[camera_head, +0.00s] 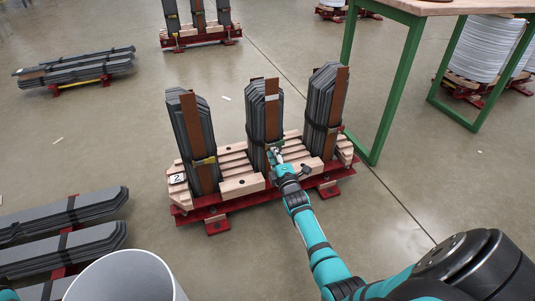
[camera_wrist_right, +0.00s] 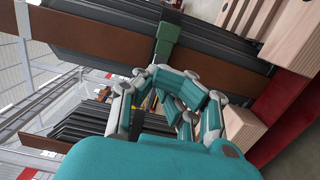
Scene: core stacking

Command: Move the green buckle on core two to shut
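Core two, marked by a "2" label (camera_head: 177,178), has three upright dark lamination stacks on a red base. The green buckle (camera_wrist_right: 168,40) sits on the dark strap around a stack in the right wrist view. My right gripper (camera_head: 273,152) is at the front of the middle stack (camera_head: 264,110), and hides its buckle in the head view. In the right wrist view, the fingers of my right gripper (camera_wrist_right: 162,78) are bent close below the green buckle. I cannot tell whether they touch it or how far apart they are. My left gripper is out of view.
The left stack (camera_head: 190,130) and right stack (camera_head: 324,100) stand close on either side. Wooden blocks (camera_head: 242,186) and the red base (camera_head: 215,213) lie below. A green-legged table (camera_head: 397,90) stands right behind.

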